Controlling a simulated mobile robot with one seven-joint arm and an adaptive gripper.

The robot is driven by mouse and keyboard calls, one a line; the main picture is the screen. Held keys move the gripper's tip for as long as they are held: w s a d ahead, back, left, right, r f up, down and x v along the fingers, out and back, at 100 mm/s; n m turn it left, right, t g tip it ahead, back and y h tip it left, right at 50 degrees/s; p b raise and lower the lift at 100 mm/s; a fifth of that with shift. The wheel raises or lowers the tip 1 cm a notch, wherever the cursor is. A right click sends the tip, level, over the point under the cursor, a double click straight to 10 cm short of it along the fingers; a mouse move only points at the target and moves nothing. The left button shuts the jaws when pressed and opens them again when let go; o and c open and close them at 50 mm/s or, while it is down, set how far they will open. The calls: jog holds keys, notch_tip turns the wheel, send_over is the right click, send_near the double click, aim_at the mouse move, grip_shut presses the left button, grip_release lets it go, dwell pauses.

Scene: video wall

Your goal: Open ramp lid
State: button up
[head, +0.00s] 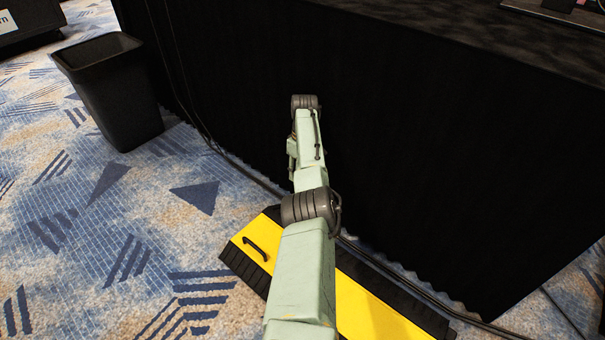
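The cable ramp (376,306) lies on the carpet at the bottom centre of the head view. It has a yellow lid and black sloped sides, and runs from left of centre down to the lower right. A small black handle (254,249) sits on the yellow lid near its left end. The lid looks flat and closed. My pale green arm reaches over the ramp and hides its middle part. The arm's far end is above and beyond the ramp, near the black cloth. My gripper's fingers cannot be made out.
A table with a black cloth (430,150) fills the upper right, close behind the ramp. A black bin (112,95) stands at the upper left. Dark cables (235,163) run down along the cloth to the floor. The patterned carpet (110,240) left of the ramp is clear.

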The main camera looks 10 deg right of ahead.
jog(key=shift+w+d+r+b, duration=0.3)
jog(key=shift+d+b, duration=0.1)
jog(key=shift+b, duration=0.35)
notch_tip(320, 180, up, 10)
dwell(0.6)
jog(key=shift+a, duration=0.1)
